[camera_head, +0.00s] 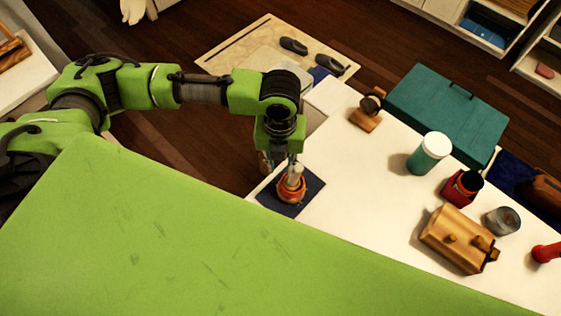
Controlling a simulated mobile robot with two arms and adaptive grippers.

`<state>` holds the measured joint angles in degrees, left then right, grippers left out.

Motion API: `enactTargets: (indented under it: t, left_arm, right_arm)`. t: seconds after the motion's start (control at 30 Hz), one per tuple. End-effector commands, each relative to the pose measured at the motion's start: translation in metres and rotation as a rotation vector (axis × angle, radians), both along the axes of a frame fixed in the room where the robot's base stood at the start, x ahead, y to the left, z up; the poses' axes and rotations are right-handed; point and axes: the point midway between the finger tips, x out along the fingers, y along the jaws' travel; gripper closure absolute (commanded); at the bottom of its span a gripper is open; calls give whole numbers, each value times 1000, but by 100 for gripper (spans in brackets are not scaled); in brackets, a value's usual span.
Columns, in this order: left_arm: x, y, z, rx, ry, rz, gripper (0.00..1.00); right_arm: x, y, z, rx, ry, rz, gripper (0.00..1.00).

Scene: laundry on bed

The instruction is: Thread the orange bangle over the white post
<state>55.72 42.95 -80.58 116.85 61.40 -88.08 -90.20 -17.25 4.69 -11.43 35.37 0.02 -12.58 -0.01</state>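The white post (296,171) stands upright on a dark blue mat (309,194) at the table's near left corner. An orange ring shape, which looks like the bangle (290,190), is low around the foot of the post. The post's base is small and hard to tell apart from it. My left gripper (284,167) points down right at the post, above the orange ring. Its fingers are small and partly hidden by the wrist, so their opening and any contact are unclear. My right gripper is not in view.
The white table (355,185) also bears a wooden stand (366,117), a green and white cup (429,153), a red jar (461,188), a grey tin (502,220) and a wooden box (458,239). A teal case (447,108) lies behind. The table's middle is clear.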

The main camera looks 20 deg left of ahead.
Motion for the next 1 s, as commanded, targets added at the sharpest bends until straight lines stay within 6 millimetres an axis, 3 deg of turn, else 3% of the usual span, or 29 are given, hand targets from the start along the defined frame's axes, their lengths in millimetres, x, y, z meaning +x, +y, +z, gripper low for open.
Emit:
enactTargets:
  t: [0.17,0.4,0.6,0.77,1.0]
  left_arm:
    - [2,0,21,-3,-5,1,76]
    - [1,0,73,-2,-6,0,76]
    - [1,0,106,-2,-5,-1,76]
    - [0,1,118,0,-2,0,76]
    - [0,1,119,-1,0,0,76]
  right_arm:
    - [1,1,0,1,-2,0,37]
    - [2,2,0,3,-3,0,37]
    - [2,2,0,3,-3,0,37]
    - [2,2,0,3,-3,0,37]
    - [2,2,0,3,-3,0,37]
